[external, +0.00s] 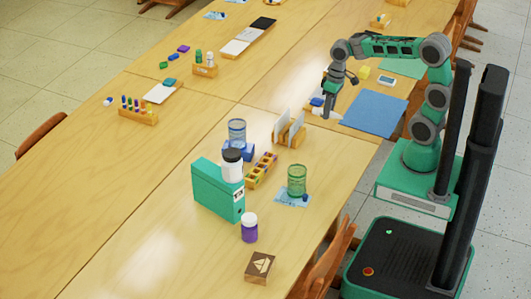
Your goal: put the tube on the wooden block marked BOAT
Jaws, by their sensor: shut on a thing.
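The wooden block (260,267) with a pale sailboat picture on its dark top lies near the front edge of the table. My gripper (328,109) is at the far right part of the table, well behind the block and left of a blue sheet. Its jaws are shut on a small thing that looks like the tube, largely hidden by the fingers. A blue bit (317,101) and a whitish bit show beside the fingers; I cannot tell whether both belong to the tube, or whether it touches the table.
A green box (218,190), a white jar with a black lid (232,165), a purple jar (250,229), a green mesh cup (297,180) and a wooden rack with white cards (289,131) stand between gripper and block. The blue sheet (375,113) lies flat. Table left of the block is clear.

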